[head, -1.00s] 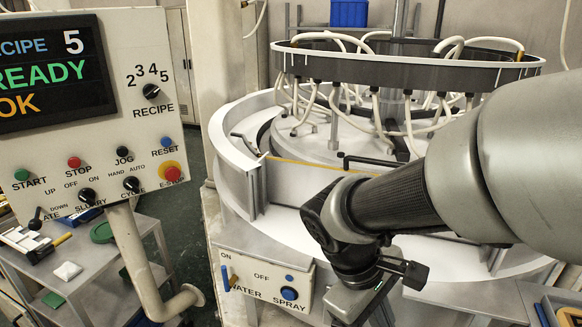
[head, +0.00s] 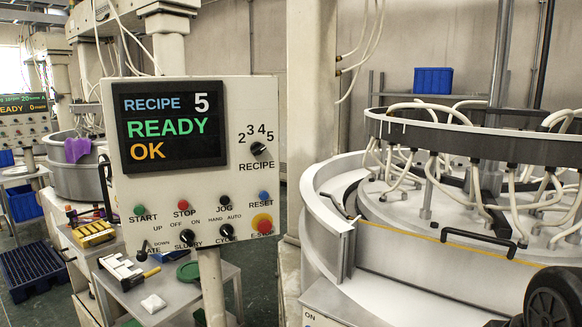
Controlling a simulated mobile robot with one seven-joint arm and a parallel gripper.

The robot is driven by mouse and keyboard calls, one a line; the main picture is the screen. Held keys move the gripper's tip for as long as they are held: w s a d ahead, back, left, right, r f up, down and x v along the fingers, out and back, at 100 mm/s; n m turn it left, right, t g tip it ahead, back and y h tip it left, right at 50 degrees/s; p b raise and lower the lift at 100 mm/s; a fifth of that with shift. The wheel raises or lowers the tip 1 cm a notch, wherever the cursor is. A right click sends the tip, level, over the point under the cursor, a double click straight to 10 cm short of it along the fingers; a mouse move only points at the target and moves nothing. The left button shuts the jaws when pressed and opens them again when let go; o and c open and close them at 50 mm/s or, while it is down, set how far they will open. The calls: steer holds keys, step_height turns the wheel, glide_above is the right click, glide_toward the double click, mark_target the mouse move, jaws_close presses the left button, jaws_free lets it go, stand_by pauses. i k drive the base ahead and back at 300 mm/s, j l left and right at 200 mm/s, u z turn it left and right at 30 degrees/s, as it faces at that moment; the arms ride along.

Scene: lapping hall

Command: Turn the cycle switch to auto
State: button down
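The cycle switch (head: 227,232) is a small black round knob near the bottom of the pale control panel (head: 240,105). HAND is printed above it to the left and AUTO above it to the right. Its pointer is too small to read with certainty. The panel's screen (head: 172,138) shows RECIPE 5, READY and OK. My gripper is out of view; only a dark part of my arm shows at the lower right corner, well right of the panel. Nothing of mine covers the switch.
Close to the switch are the slurry knob (head: 187,236), the black jog button (head: 225,201) and the red E-stop (head: 262,223). The lapping machine (head: 330,215) stands right of the panel. A grey bench (head: 165,300) with small items lies below it.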

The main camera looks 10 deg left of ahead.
mark_target(226, 230)
steer(key=k+j+u, duration=0.35)
steer(key=j, duration=1)
steer(key=j+u, duration=0.4)
steer(key=j, duration=0.9)
